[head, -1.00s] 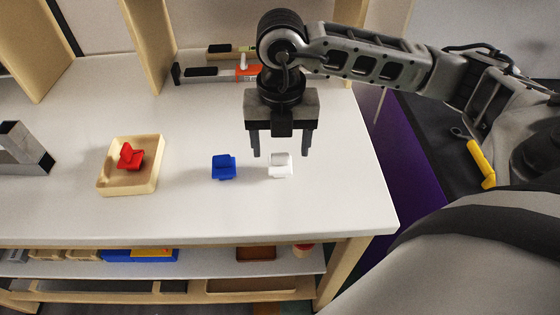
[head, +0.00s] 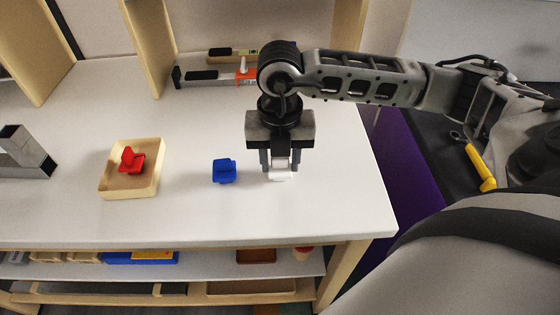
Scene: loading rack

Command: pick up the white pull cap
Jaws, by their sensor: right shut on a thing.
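The white pull cap (head: 280,174) sits on the white tabletop, right of the blue cap. My right gripper (head: 280,168) points straight down over it, with one finger on each side, shut on the cap. The cap's upper part is partly hidden by the gripper. It appears to be still at table level; I cannot tell whether it touches the surface. My left gripper is not in view.
A blue cap (head: 224,171) stands close to the left. A red cap (head: 131,160) lies in a shallow wooden tray (head: 154,184). A grey metal bracket (head: 22,158) is at the far left. Tools lie at the back. The table's front is clear.

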